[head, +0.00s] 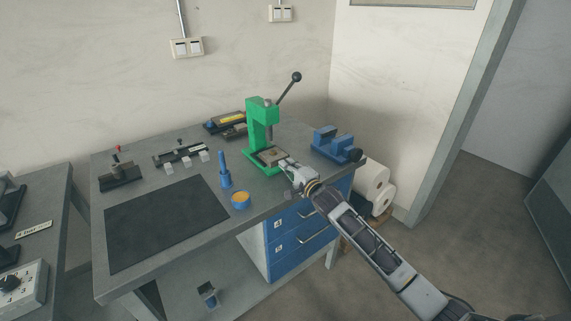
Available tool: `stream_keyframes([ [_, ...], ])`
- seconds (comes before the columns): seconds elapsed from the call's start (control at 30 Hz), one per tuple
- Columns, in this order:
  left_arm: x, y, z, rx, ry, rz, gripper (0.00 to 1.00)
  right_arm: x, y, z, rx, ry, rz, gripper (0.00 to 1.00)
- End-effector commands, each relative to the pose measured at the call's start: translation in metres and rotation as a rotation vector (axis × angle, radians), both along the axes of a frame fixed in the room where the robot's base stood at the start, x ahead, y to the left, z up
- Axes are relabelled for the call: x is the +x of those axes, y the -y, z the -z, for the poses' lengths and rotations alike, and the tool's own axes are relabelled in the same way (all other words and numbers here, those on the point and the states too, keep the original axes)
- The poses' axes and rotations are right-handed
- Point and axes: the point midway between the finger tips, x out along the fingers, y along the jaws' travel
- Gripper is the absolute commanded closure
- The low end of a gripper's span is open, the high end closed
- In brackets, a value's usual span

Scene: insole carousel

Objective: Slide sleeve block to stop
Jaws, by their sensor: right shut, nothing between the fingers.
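A green hand-lever press (261,115) stands at the back right of the grey workbench. A small greyish block (270,155) sits on the press base, below the ram; it may be the sleeve block, but it is too small to tell. My right gripper (284,163) is shut and empty at the right front edge of the press base, close beside this block. I cannot tell whether the fingertips touch it. A stop cannot be made out at this size. My left gripper is not in view.
A blue vise (336,144) stands right of the press. A blue upright tool (224,170) and a blue cup with yellow contents (241,200) stand left of it. A dark mat (166,222) covers the front left. Small fixtures (181,154) line the back.

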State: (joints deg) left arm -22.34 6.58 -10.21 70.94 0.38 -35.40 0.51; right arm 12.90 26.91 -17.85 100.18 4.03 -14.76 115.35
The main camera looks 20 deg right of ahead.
Motion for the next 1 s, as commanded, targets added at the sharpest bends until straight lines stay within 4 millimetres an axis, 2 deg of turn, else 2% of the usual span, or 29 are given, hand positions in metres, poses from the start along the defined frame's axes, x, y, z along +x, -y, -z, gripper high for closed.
stream_keyframes([
  [0.3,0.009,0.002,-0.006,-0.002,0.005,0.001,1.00,0.015,-0.004,0.000,0.001,0.000,0.000,1.00],
  [0.8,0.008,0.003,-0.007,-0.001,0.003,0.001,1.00,0.018,-0.005,0.000,0.000,0.001,0.000,1.00],
  [1.0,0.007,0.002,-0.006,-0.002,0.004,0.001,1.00,0.027,-0.006,0.000,0.001,0.001,0.001,1.00],
])
